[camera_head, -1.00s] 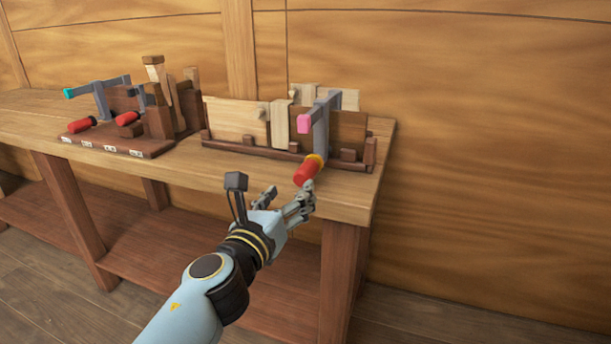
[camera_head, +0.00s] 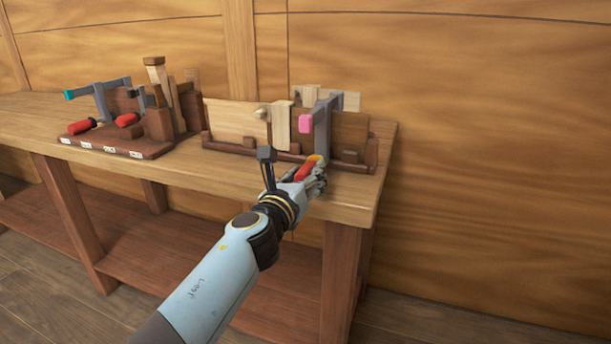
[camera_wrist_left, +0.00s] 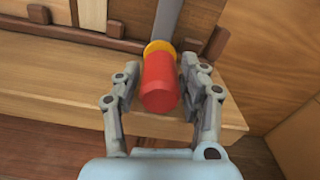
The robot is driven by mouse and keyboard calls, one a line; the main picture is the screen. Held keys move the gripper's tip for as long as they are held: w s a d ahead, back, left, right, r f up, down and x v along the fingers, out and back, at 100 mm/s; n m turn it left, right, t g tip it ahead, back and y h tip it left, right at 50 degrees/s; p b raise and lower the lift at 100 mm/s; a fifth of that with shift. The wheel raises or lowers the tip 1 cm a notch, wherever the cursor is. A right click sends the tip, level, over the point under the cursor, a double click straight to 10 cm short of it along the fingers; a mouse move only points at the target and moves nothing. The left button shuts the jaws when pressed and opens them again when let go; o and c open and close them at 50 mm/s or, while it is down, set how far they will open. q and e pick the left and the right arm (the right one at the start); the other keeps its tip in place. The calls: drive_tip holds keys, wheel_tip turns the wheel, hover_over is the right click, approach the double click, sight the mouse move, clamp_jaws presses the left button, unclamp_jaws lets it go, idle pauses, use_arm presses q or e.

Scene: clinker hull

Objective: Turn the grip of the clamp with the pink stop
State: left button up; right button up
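The clamp with the pink stop (camera_head: 305,124) stands upright at the board assembly near the bench's right end. Its grey bar (camera_head: 322,118) leads down to a yellow collar and a red grip (camera_head: 306,171). In the left wrist view the red grip (camera_wrist_left: 159,84) points toward the palm, below the yellow collar (camera_wrist_left: 159,48). My left gripper (camera_head: 313,174) is at the grip, with one finger on each side of it in the left wrist view (camera_wrist_left: 160,75). The fingers look open, with a small gap on the left; contact on the right is unclear. My right gripper is out of view.
The wooden bench (camera_head: 230,174) runs along a plank wall. A dark rack (camera_head: 110,143) at the left holds clamps with red grips, one with a teal stop (camera_head: 69,95). Pale boards (camera_head: 236,120) stand behind a low dark rail. Bench top between them is clear.

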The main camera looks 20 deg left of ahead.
use_arm(q)
drive_tip(key=c, duration=0.7)
drive_tip(key=shift+n, duration=0.3)
